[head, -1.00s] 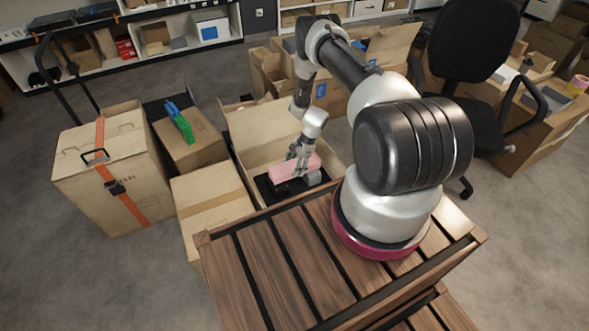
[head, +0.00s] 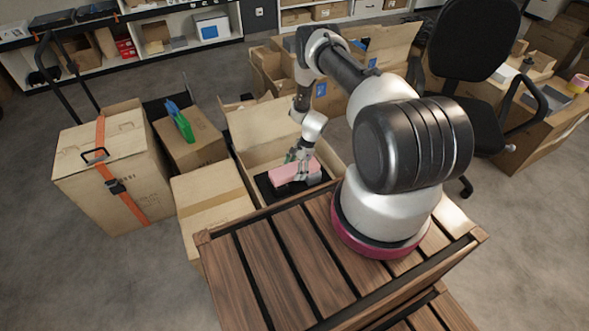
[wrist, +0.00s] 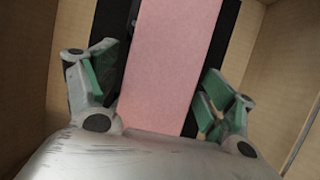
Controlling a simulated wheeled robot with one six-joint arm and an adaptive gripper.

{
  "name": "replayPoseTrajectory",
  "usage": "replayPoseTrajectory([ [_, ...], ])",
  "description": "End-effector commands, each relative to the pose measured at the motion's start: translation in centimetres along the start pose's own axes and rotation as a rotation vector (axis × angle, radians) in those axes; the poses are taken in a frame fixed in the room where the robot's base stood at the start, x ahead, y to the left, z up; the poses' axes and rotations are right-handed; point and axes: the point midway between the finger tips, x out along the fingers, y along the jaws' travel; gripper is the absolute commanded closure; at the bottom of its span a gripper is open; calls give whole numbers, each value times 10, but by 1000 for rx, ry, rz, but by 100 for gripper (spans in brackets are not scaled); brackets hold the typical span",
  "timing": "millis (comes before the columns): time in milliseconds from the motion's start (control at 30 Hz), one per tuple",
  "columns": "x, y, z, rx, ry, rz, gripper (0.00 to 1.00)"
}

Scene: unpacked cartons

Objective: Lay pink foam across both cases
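The pink foam (head: 292,174) is a long block lying inside an open carton (head: 264,126). It rests over dark, flat shapes, and black case surface (head: 264,186) shows beside it. In the wrist view, the foam (wrist: 172,60) runs up the middle, with black strips (wrist: 108,35) along both sides. I cannot make out two separate cases. My gripper (head: 298,163) is down in the carton over the foam. In the wrist view my gripper (wrist: 157,78) has its green-padded fingers spread, one on each side of the foam, with small gaps seeming to remain.
The carton walls (wrist: 278,70) stand close around my gripper. A taped closed carton (head: 212,205) is to the left, with a strapped carton (head: 108,165) on a hand truck beyond. A green object (head: 184,128) lies on another carton. An office chair (head: 470,50) stands right.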

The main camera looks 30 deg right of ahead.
Motion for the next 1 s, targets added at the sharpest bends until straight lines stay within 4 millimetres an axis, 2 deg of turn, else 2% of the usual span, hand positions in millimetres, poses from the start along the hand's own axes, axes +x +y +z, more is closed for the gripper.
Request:
replayPoseTrajectory([
  [267,-6,-1,2,0,0,-1,17],
  [367,-22,-1,3,1,1,-2,17],
  [700,-98,-1,4,0,1,-2,17],
  [833,-117,0,4,0,0,-1,17],
  [1000,-128,0,4,-1,0,1,17],
])
